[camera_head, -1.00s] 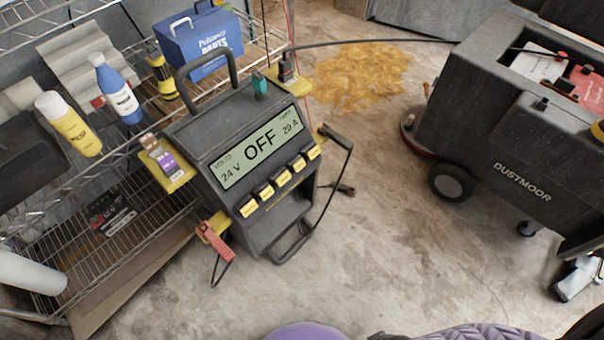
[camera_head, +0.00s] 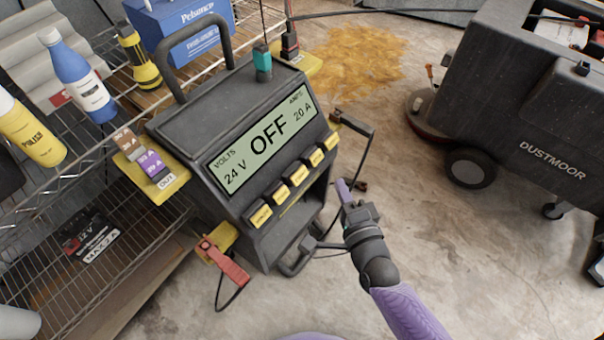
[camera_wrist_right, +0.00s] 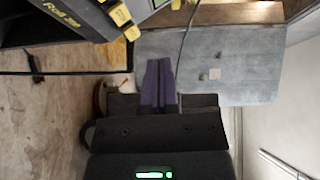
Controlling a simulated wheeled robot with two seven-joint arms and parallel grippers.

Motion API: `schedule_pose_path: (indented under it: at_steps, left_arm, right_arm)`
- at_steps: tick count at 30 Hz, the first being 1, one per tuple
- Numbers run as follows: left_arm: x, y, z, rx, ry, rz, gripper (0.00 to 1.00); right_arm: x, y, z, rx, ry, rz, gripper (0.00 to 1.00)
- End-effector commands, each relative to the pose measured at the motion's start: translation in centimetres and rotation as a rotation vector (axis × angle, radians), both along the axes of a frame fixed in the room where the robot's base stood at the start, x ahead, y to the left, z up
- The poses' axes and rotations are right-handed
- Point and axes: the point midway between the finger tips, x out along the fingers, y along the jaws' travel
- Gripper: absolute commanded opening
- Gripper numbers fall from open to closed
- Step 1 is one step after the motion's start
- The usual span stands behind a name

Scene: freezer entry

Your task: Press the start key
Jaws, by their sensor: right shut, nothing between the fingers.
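A dark charger (camera_head: 185,125) stands upright, its display (camera_head: 262,140) reading OFF, 24 V and 20 A. A row of several yellow-labelled keys (camera_head: 298,172) runs below the display. The labels are too small to read, so I cannot tell which is the start key. My right gripper (camera_head: 342,185) is shut and empty, its purple fingers just right of and below the row's right end, apart from the keys. In the right wrist view the fingers (camera_wrist_right: 158,65) are together, with yellow keys (camera_wrist_right: 120,14) to their upper left. My left gripper is not in view.
A red clamp (camera_head: 225,262) hangs at the charger's lower left; a black clamp (camera_head: 350,124) and cable are at its right, near my gripper. A wire shelf (camera_head: 120,245) with bottles stands left. A dark floor machine (camera_head: 500,90) stands right, with bare floor between.

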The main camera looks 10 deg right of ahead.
Motion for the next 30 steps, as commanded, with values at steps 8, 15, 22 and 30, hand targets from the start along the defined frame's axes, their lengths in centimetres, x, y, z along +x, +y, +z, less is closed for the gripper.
schedule_pose_path:
  at_steps: [8, 15, 22, 30]
  left_arm:
    - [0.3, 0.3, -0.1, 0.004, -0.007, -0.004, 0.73]
    - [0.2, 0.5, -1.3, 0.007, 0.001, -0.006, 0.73]
    - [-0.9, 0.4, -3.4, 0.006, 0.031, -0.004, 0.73]
    - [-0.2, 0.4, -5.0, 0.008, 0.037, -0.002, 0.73]
  right_arm:
    - [0.1, -0.2, 0.2, 0.019, -0.018, -0.011, 0.00]
    - [1.0, 0.6, -1.1, 0.017, -0.014, -0.011, 0.00]
    - [3.4, 2.4, -3.1, 0.017, -0.013, -0.011, 0.00]
    - [5.5, 4.0, -4.5, 0.017, -0.014, -0.011, 0.00]
